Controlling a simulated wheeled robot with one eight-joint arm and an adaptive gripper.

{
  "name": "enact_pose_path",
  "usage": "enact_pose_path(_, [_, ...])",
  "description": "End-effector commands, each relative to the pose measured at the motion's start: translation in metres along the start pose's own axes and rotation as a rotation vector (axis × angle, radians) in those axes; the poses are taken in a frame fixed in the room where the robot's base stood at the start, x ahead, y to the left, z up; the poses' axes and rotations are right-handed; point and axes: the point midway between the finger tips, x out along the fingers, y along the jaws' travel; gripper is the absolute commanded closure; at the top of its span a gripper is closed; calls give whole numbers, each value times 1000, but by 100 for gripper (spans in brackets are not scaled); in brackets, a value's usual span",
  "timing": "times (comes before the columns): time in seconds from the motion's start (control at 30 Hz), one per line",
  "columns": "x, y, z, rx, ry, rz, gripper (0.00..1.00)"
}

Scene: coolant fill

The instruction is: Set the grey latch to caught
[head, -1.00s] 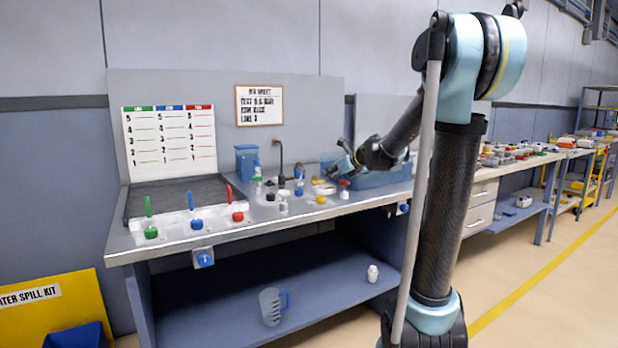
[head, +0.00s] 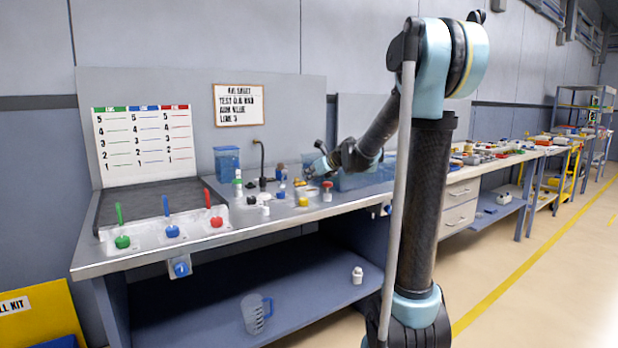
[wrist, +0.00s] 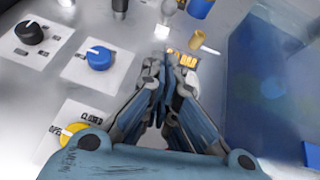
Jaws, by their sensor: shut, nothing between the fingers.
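My gripper (head: 312,170) is over the right part of the steel bench, beside the blue tank, in the head view. In the wrist view my gripper (wrist: 166,75) is shut and empty, its fingers together above the bench top. A small pale block (wrist: 162,32) and yellow pieces (wrist: 183,56) show just beyond the fingertips. I cannot tell whether any of these is the grey latch; it may be hidden by the fingers. I cannot read a latch position or see contact.
A black knob (wrist: 30,33), a blue knob (wrist: 98,58) and a yellow knob (wrist: 72,133) marked open and closed lie left of the fingers. A tan cylinder (wrist: 198,40) stands beyond. The blue tank (wrist: 275,90) fills the right side. Coloured levers (head: 170,230) line the bench's left front.

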Motion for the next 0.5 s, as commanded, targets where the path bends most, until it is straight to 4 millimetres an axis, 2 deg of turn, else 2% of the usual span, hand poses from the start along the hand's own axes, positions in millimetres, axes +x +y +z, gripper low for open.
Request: enact_pose_path(0.5, [69,0,0,-1,-1,0,100])
